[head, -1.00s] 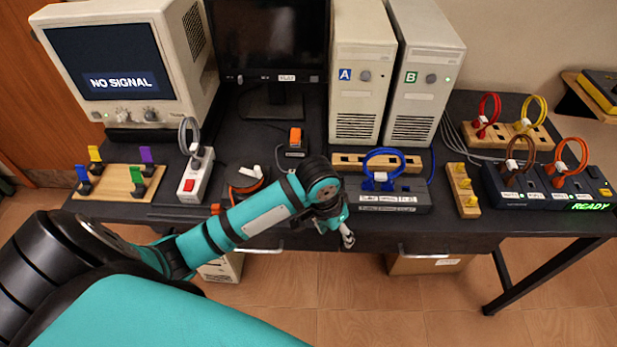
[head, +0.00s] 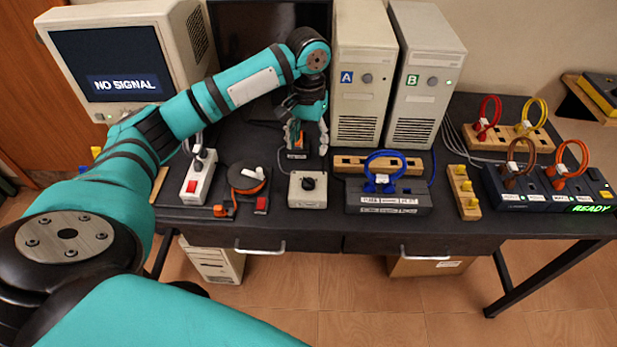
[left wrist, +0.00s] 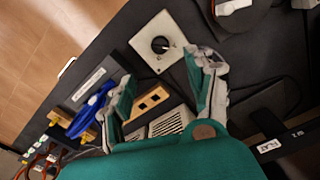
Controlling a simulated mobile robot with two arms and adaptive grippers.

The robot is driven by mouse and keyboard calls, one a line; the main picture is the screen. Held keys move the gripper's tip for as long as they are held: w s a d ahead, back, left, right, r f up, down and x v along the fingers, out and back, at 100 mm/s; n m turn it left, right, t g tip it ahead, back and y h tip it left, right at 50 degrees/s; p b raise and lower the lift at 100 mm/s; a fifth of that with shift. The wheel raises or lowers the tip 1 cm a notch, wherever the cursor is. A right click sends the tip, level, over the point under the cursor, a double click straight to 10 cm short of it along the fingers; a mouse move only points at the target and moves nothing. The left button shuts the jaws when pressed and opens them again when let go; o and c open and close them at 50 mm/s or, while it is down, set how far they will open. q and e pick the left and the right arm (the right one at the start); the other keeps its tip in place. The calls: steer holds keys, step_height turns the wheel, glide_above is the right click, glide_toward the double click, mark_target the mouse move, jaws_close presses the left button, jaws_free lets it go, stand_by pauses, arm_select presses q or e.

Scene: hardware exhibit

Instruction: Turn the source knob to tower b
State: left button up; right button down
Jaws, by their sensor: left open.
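The source knob (head: 308,184) is a black dial on a small pale box (head: 308,201) near the front of the table. In the left wrist view, the knob (left wrist: 160,45) carries a light pointer mark and sits just beyond the fingers. My left gripper (head: 309,146) is open and empty, pointing down behind the knob box and apart from it. The wrist view shows its spread fingers (left wrist: 165,78). Tower A (head: 360,90) and tower B (head: 425,75) stand at the back, to the right of the gripper. My right gripper is out of view.
A blue-cabled box (head: 388,204) stands right of the knob box. An orange cable reel (head: 248,178) and a white power strip (head: 198,180) are to the left. The left monitor (head: 115,65) reads NO SIGNAL.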

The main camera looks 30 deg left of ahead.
mark_target(308, 179)
arm_select(q)
step_height(308, 179, down, 13)
steer(key=shift+f+p, duration=0.2)
steer(key=shift+p, duration=0.3)
steer(key=shift+c, duration=0.2)
